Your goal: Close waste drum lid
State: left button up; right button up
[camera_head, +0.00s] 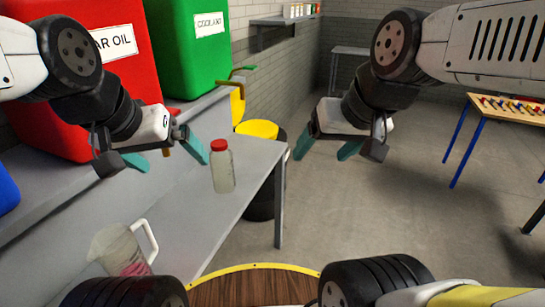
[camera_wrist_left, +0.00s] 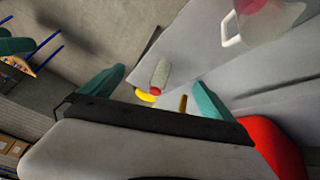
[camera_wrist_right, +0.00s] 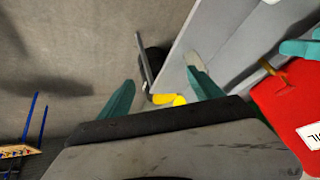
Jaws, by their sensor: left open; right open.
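The waste drum (camera_head: 262,205) is black and stands on the floor behind the grey bench's far right end, partly hidden by it. A yellow round lid (camera_head: 257,128) shows at its top; I cannot tell how far it is tilted. Yellow parts also show in the left wrist view (camera_wrist_left: 145,96) and the right wrist view (camera_wrist_right: 163,99). My left gripper (camera_head: 176,165) is open and empty above the bench, left of the bottle. My right gripper (camera_head: 320,157) is open and empty in the air, right of the drum. Neither touches the lid.
A red-capped bottle (camera_head: 222,172) and a clear jug (camera_head: 120,250) stand on the bench (camera_head: 200,225). Red (camera_head: 115,75) and green (camera_head: 190,45) containers stand behind. A yellow object (camera_head: 238,100) is near the drum.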

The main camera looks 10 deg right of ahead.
aim_at(237, 106)
jog(key=i+l, duration=0.75)
jog(key=i, duration=0.15)
jog(key=i+l, duration=0.7)
jog(key=i, duration=0.2)
jog(key=i+l, duration=0.75)
jog(key=i, duration=0.15)
